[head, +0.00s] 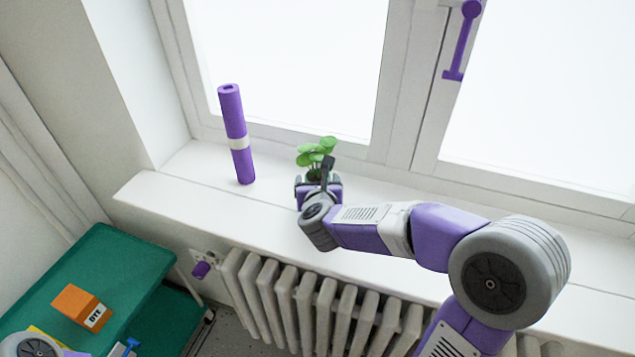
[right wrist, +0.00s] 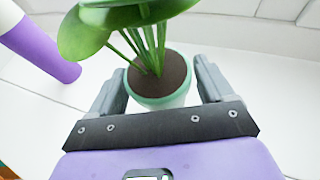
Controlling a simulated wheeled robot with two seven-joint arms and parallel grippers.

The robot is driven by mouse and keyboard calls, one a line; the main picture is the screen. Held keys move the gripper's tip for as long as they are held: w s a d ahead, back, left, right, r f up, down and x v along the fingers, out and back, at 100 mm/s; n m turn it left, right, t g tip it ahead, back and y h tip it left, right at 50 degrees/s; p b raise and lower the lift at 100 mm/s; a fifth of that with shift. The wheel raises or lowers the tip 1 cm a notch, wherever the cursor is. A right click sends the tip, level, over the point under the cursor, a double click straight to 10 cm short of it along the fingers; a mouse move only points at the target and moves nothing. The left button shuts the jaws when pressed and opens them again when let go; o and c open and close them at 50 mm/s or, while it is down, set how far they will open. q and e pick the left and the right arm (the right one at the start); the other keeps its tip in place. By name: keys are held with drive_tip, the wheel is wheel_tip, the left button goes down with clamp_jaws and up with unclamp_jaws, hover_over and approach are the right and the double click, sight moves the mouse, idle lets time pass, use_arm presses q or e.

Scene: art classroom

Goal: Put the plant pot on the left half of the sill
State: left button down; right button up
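The plant pot (right wrist: 160,102) is a small pot with a pale green rim, dark soil and round green leaves. In the head view its leaves (head: 314,152) rise behind my right gripper (head: 319,182), which hides most of the pot. In the right wrist view my right gripper (right wrist: 162,85) is open, with one finger on each side of the pot. The fingers are close to the rim, spread near the palm's edges. The white sill (head: 190,203) runs below the window; the pot appears at its level.
A purple cylinder with a pale band (head: 236,135) stands on the sill left of the pot. A radiator (head: 300,305) is below the sill. A green table (head: 110,262) with an orange box (head: 80,306) is at lower left. The sill between cylinder and pot is clear.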

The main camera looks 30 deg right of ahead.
drive_tip(key=shift+o, duration=0.8)
drive_tip(key=shift+r, duration=0.15)
drive_tip(key=shift+s+a+r+p, duration=0.15)
drive_tip(key=shift+s+r+p, duration=0.1)
drive_tip(key=shift+p, duration=0.1)
drive_tip(key=p+v, duration=0.2)
drive_tip(key=v, duration=0.9)
drive_tip(key=shift+s, duration=0.15)
drive_tip(key=shift+a+f, duration=0.1)
drive_tip(key=shift+a, duration=0.05)
